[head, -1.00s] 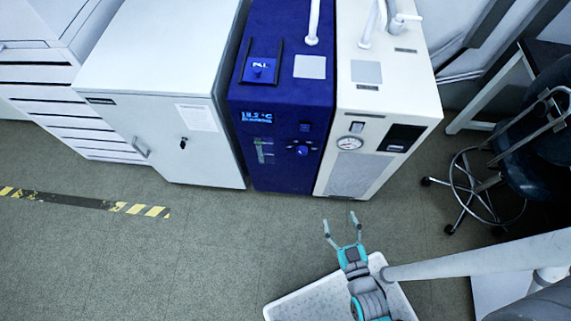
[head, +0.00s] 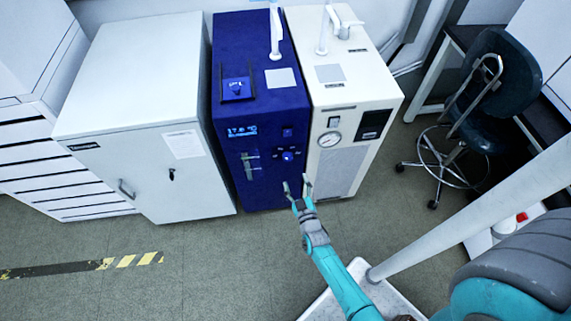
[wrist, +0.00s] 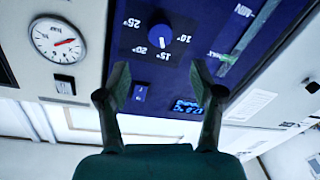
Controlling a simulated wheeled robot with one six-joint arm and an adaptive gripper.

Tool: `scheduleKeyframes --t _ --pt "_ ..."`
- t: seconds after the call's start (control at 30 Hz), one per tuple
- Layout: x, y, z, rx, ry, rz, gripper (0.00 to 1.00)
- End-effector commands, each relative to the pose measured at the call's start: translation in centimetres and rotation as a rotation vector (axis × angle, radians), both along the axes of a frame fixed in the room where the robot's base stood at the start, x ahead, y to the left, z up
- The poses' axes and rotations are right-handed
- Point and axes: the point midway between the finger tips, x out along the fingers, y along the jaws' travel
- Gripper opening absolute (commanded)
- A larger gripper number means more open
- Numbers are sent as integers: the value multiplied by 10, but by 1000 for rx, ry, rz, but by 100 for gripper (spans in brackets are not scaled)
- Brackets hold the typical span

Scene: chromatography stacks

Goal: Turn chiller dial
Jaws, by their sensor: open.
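The blue chiller (head: 245,110) stands upright between two pale units. Its round blue dial (head: 287,155) is on the front panel, below a lit display (head: 242,131) that seems to read about 17.6 °C. In the wrist view, upside down, the dial (wrist: 160,37) is ringed by marks 10° to 25°. Its white pointer line seems to face near 15°. My gripper (head: 296,182) is open and empty, just in front of and below the dial in the head view. In the wrist view my gripper's fingers (wrist: 160,74) are spread, with the dial beyond their tips, not between them.
A cream unit with a pressure gauge (head: 330,139) adjoins the chiller on the right. A pale cabinet (head: 140,140) stands on its left. A stool (head: 470,130) is further right. The floor at front left is clear, with a striped tape (head: 90,266).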

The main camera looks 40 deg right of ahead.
Motion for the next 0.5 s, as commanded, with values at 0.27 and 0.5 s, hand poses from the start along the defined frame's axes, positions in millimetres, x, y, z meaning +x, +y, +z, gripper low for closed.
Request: scheduleKeyframes --t 0.27,0.5 --pt "42 -22 1 0 -2 0 66" --pt "73 -39 1 0 -1 0 66"
